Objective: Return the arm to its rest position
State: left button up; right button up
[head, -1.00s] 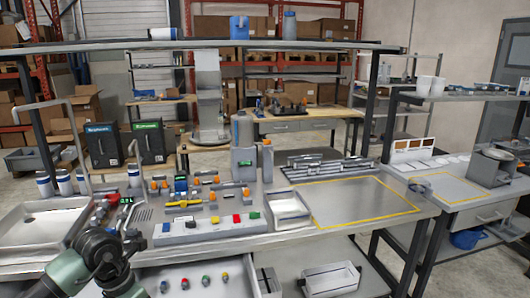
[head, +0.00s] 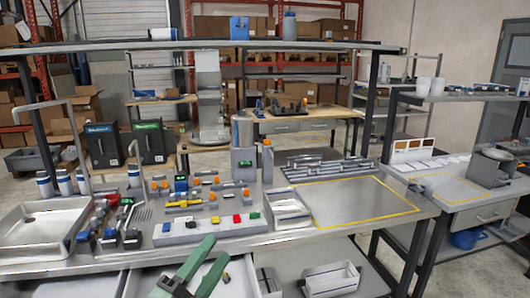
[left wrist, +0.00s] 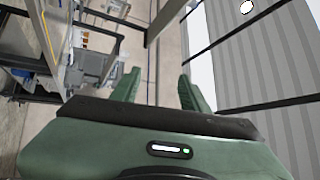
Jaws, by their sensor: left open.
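My left gripper (head: 219,248) shows at the bottom middle of the head view, in front of the bench's front edge and over the open drawer (head: 140,284). Its two green fingers are apart, with nothing between them. In the left wrist view the same gripper (left wrist: 159,74) is open and empty, with floor and a corrugated wall beyond it. Most of the left arm is outside the head view. My right gripper does not show.
The workbench holds a metal sink tray (head: 45,228), a row of coloured blocks (head: 207,227), a small white bin (head: 288,210) and a yellow-outlined area (head: 365,200) that is clear. Another bin (head: 330,279) sits lower at the right.

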pick_arm(q)
jog(key=s+a+f+n+g+y, duration=0.3)
jog(key=a+f+n+y, duration=0.3)
jog(key=f+n, duration=0.25)
jog(key=s+a+f+n+g+y, duration=0.3)
jog(key=a+f+n+y, duration=0.3)
jog(key=f+n, duration=0.3)
jog(key=s+d+f+n+g+h, duration=0.1)
jog(key=s+f+g, duration=0.5)
jog(key=s, duration=0.5)
jog(key=s+d+f+n+g, duration=0.1)
jog(key=s+f+g, duration=0.3)
jog(key=s+f, duration=0.5)
notch_tip(320, 180, down, 30)
jog(key=s+g+b, duration=0.1)
jog(key=s+b, duration=0.1)
jog(key=b, duration=0.4)
jog(key=s+a+f+g+b, duration=0.1)
jog(key=s+a+f+b, duration=0.2)
jog(key=s+f, duration=1.4)
notch_tip(320, 180, down, 4)
jog(key=shift+r+b, duration=0.2)
jog(key=shift+b, duration=0.3)
